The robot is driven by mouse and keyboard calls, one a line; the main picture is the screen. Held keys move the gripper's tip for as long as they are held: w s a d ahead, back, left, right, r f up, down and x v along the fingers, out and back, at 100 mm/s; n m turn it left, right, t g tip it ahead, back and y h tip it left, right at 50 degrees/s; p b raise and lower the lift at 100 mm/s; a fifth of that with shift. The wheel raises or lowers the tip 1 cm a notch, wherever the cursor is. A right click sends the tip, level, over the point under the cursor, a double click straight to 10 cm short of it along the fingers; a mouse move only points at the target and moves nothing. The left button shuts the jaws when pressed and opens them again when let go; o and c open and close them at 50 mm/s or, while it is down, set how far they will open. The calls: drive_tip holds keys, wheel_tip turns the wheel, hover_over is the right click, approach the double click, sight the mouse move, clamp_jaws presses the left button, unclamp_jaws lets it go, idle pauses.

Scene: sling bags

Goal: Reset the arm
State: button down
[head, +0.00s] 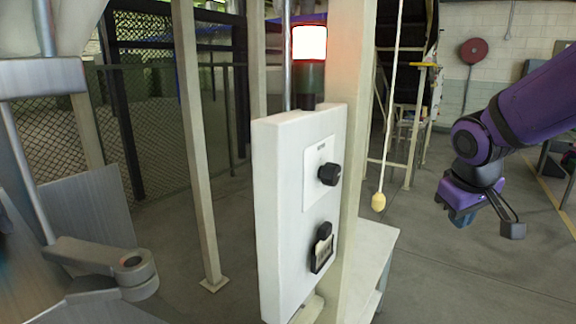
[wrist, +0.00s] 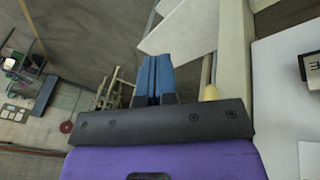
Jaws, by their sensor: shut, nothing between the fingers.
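My gripper (head: 461,219) hangs at the end of my purple arm at the right of the head view, over open floor. It is to the right of the white control box (head: 277,215) and clear of it. In the wrist view my gripper's blue fingers (wrist: 155,76) are together, with nothing between them. The box carries a black round knob (head: 329,174) above a black switch (head: 321,248). Part of the box also shows at the right edge of the wrist view (wrist: 287,80).
A lit beacon (head: 310,43) stands above the box beside a pale post (head: 351,80). A cord with a yellow pull knob (head: 378,201) hangs between the box and my gripper. A metal machine (head: 75,215) stands at the left. The floor below my gripper is free.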

drive_tip(key=s+a+r+m+y, duration=0.1)
drive_tip(key=s+r, duration=0.3)
drive_tip(key=s, duration=0.4)
drive_tip(key=s+r+m+t+y, duration=0.1)
drive_tip(key=s+r, duration=0.2)
drive_tip(key=s, duration=0.6)
drive_tip(key=shift+a+r+m+t, duration=0.3)
drive_tip(key=shift+a+r+m, duration=0.05)
drive_tip(key=shift+a+m, duration=0.05)
idle(0.4)
